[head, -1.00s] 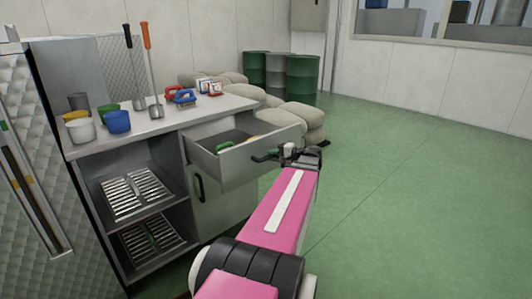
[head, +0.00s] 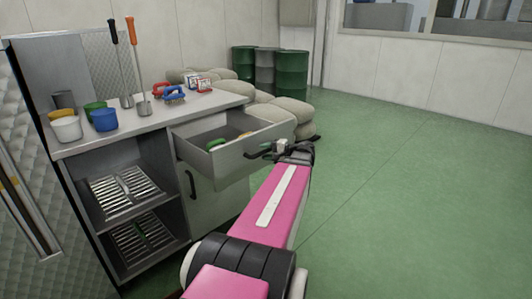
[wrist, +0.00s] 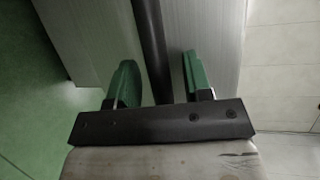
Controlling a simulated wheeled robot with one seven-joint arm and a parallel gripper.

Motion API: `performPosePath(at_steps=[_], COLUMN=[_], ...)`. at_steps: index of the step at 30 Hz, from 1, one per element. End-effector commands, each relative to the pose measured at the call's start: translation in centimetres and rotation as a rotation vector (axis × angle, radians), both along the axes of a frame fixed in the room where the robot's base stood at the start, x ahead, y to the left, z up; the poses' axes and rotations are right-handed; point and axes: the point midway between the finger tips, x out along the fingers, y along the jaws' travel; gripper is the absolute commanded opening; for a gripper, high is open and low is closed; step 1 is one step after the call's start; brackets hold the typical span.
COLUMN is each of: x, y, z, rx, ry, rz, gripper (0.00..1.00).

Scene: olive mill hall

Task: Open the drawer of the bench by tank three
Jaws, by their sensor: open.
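The bench (head: 150,134) is a grey metal cabinet with a pale top, on the left in the head view. Its drawer (head: 235,158) stands pulled well out, with a green item (head: 216,143) and a yellowish item inside. The drawer's dark bar handle (head: 256,155) is on its front; it also shows in the wrist view (wrist: 151,45). My gripper (head: 278,149) is at the handle's right end in the head view. In the wrist view my gripper's green fingertips (wrist: 160,82) are apart, one on each side of the handle, with gaps beside it.
Cups, long-handled tools and red and blue items stand on the bench top. Below are open shelves with slotted racks (head: 125,187) and a closed door (head: 215,207). Pale sacks (head: 290,112) and green drums (head: 291,73) stand behind. The green floor (head: 410,190) to the right is clear.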

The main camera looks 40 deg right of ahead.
Motion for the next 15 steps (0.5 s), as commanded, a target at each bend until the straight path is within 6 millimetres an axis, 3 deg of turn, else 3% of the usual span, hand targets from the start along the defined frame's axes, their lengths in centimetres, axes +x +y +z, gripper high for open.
performPosePath(at_steps=[5, 15], x=[-1.5, -6.5], y=[-0.8, -3.4], z=[0.3, 1.3], rx=[-0.001, -0.001], ry=[0.000, 0.001], rz=[-0.003, -0.002], gripper=[0.46, 0.46])
